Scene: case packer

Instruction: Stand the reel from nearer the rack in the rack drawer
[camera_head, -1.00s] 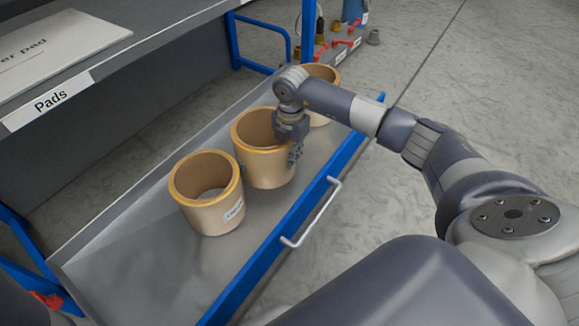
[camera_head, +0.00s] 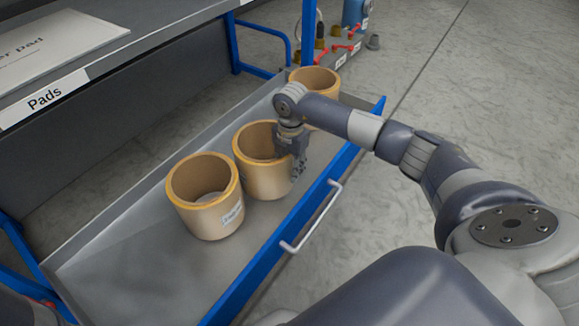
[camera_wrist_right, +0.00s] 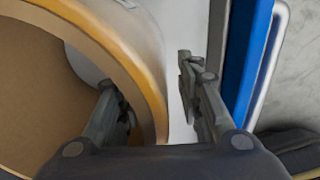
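Three tan reels with orange rims are in the pulled-out grey rack drawer (camera_head: 130,245): a labelled near reel (camera_head: 212,218), a middle reel (camera_head: 262,180) and a far reel (camera_head: 322,80). All appear upright. My right gripper (camera_head: 298,162) is at the right side of the middle reel, pointing down. In the right wrist view, the right gripper (camera_wrist_right: 160,105) has its fingers apart, one over the hollow of the middle reel (camera_wrist_right: 148,45) and one outside its wall, with a gap to the outer finger. The reel's base is partly hidden. My left gripper is out of view.
The drawer has a blue front edge and a white handle (camera_head: 312,218). A shelf labelled Pads (camera_head: 45,100) with a white pad overhangs at the upper left. A blue post (camera_head: 308,35) stands behind the far reel. The drawer's near-left floor is clear.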

